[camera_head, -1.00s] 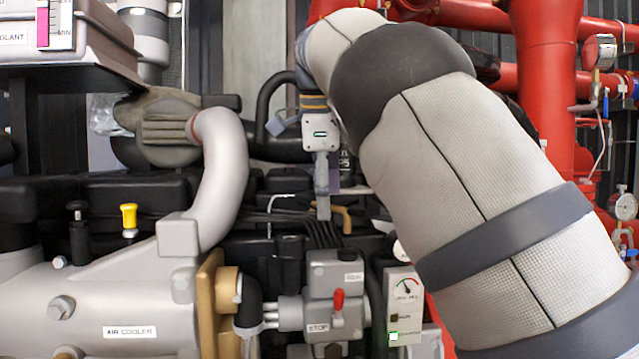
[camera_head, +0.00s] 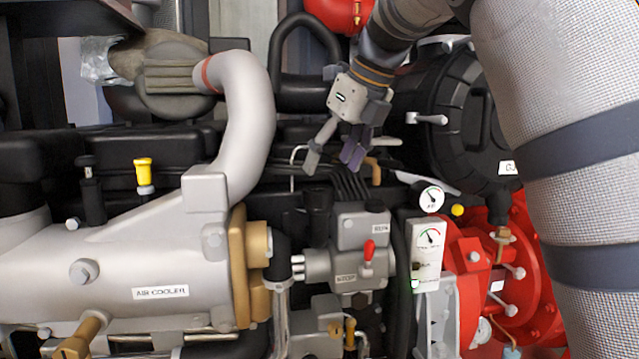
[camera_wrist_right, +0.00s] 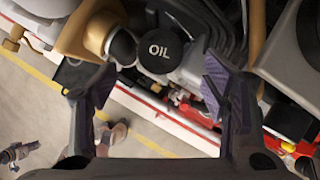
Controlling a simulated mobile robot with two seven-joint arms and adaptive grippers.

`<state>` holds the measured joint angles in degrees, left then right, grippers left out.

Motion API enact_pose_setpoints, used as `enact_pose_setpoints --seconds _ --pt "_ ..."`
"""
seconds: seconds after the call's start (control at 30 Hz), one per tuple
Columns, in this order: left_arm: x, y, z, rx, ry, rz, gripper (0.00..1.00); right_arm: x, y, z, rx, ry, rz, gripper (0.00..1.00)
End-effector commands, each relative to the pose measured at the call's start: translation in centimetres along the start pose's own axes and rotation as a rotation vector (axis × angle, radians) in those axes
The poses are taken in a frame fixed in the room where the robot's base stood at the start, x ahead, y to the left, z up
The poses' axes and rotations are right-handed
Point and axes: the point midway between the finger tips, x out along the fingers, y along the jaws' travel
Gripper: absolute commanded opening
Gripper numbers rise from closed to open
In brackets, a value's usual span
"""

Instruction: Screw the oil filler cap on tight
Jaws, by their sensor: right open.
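The oil filler cap (camera_wrist_right: 160,50) is a round black cap marked OIL, seen from above in the right wrist view. It lies ahead of the fingertips, between the lines of the two fingers, with no finger touching it. In the head view it appears to be the black upright cylinder (camera_head: 317,203) left of the grey stop-lever box. How tightly it sits cannot be told. My right gripper (camera_head: 334,162) is open and empty, pointing down above the engine, above the cap. Its two spread fingers also show in the wrist view (camera_wrist_right: 156,88). My left gripper is not in view.
A black elbow hose (camera_head: 282,252) and brass flange (camera_head: 240,265) are close left. Black cables (camera_head: 345,182) run behind. A gauge panel (camera_head: 428,245) stands farther right.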

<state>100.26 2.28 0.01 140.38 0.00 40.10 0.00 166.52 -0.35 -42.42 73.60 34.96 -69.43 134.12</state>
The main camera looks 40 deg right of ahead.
Motion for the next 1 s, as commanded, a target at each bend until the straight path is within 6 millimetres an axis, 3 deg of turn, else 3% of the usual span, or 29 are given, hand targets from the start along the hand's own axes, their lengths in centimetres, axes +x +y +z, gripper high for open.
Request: enact_pose_setpoints --seconds 0.5,1.0 --pt "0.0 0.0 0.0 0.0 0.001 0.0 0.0 6.2 0.0 -0.1 0.0 0.003 0.001 0.68" --pt "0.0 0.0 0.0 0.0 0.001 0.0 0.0 6.6 0.0 0.0 -0.001 -0.001 0.0 0.68"
